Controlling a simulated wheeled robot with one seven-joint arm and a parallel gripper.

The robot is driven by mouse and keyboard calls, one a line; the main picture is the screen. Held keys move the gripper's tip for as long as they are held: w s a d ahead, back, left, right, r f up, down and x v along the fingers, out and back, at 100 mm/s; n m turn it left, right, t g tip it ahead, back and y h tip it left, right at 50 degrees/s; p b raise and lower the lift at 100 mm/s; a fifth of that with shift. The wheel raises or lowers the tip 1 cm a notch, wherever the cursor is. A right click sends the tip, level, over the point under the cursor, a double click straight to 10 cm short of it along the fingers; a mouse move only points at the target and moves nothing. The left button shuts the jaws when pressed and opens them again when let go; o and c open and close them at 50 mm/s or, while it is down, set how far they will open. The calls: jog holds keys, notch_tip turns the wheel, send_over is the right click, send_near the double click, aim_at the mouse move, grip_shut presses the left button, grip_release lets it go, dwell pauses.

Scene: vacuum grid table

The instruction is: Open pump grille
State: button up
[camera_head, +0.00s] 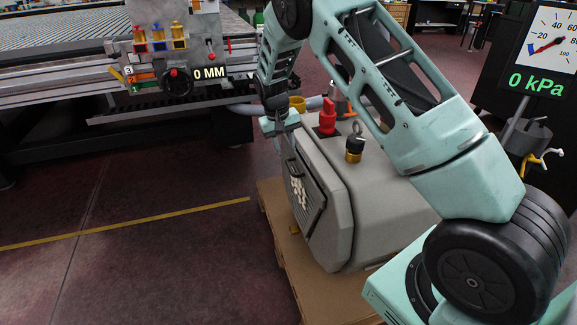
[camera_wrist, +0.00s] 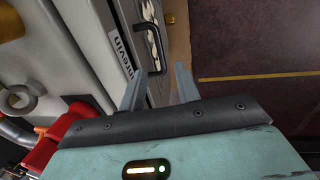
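The grey pump (camera_head: 385,195) has a grille (camera_head: 302,190) on its left face, which looks closed. In the wrist view the grille (camera_wrist: 143,12) carries a black bar handle (camera_wrist: 147,45). My gripper (camera_head: 284,128) points down at the top edge of the grille side; its fingertips are partly hidden in the head view. In the wrist view my gripper (camera_wrist: 160,72) is open, with one finger over the pump side and the other over the floor side. The handle lies beyond the fingertips and is not between them. I cannot tell whether a finger touches the pump.
The pump stands on a brown pallet (camera_head: 284,245). A red knob (camera_head: 327,117) and a black-and-yellow cap (camera_head: 354,143) rise from its top. A gauge panel reading 0 kPa (camera_head: 535,60) is at right. The floor (camera_head: 170,260) left of the pump is clear.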

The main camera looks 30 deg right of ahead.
aim_at(290, 167)
jog(key=f, duration=0.2)
jog(key=d+f, duration=0.1)
jog(key=f, duration=0.1)
jog(key=f+b, duration=0.1)
jog(key=f, duration=0.2)
jog(key=shift+s+d, duration=0.15)
grip_shut()
